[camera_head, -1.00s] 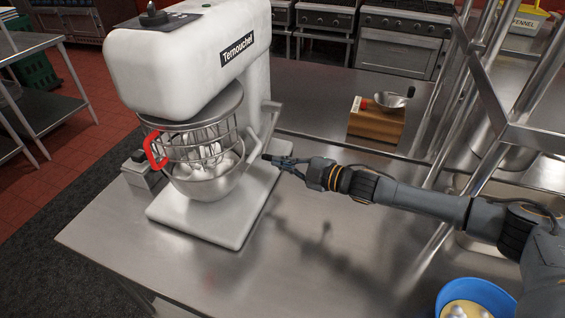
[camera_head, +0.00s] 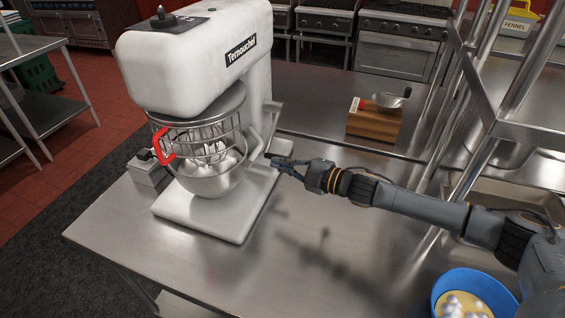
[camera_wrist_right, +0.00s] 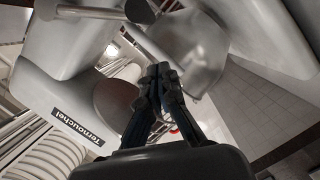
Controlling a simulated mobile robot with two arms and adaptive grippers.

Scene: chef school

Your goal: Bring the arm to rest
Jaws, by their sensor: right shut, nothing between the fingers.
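My right gripper (camera_head: 277,162) is shut and empty. My arm comes in from the right and holds it above the steel table (camera_head: 345,235), just right of the mixer's bowl. In the right wrist view the closed fingers (camera_wrist_right: 160,72) meet in the middle, with the mixer's metal bowl close beyond them. The white stand mixer (camera_head: 190,65) stands upright at the left of the table. Its steel bowl (camera_head: 212,184) sits under a wire guard with a red part and holds several white lumps. My left gripper does not show.
A blue bowl (camera_head: 438,300) with white, egg-like things stands at the lower right. A wooden block (camera_head: 375,126) with a small metal pan (camera_head: 387,101) on it stands at the back. A steel shelf frame (camera_head: 465,90) rises at the right. The table's front middle is clear.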

